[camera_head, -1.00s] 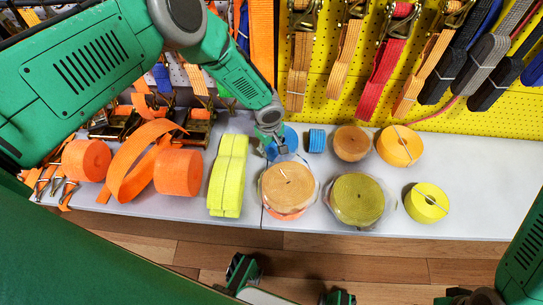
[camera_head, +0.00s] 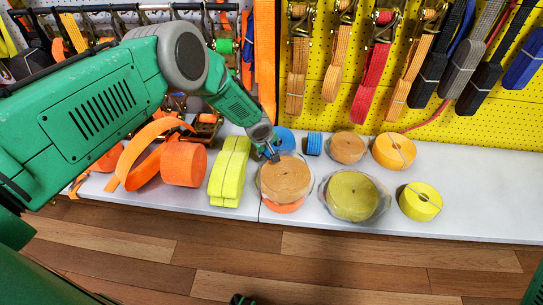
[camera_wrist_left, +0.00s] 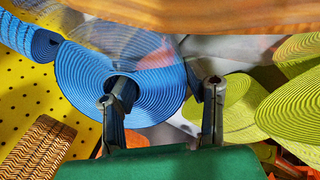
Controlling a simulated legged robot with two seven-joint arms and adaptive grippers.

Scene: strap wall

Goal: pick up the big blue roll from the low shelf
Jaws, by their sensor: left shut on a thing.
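The big blue roll (camera_head: 285,139) lies on the low grey shelf (camera_head: 470,222), behind a tan roll and partly hidden by it and my wrist. In the left wrist view the blue roll (camera_wrist_left: 75,75) fills the upper left, with rings and a dark centre hole. My left gripper (camera_head: 271,154) reaches down at the blue roll's left front side. In the wrist view my left gripper (camera_wrist_left: 163,85) has one finger at the centre hole and the other outside the rim, shut on the roll's wound wall.
The tan roll (camera_head: 285,176) sits on an orange one close in front. A small blue roll (camera_head: 314,143), olive roll (camera_head: 352,196) and yellow roll (camera_head: 420,201) stand to the right. A yellow-green strap bundle (camera_head: 230,170) stands left. Straps hang on the yellow pegboard (camera_head: 480,130) behind.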

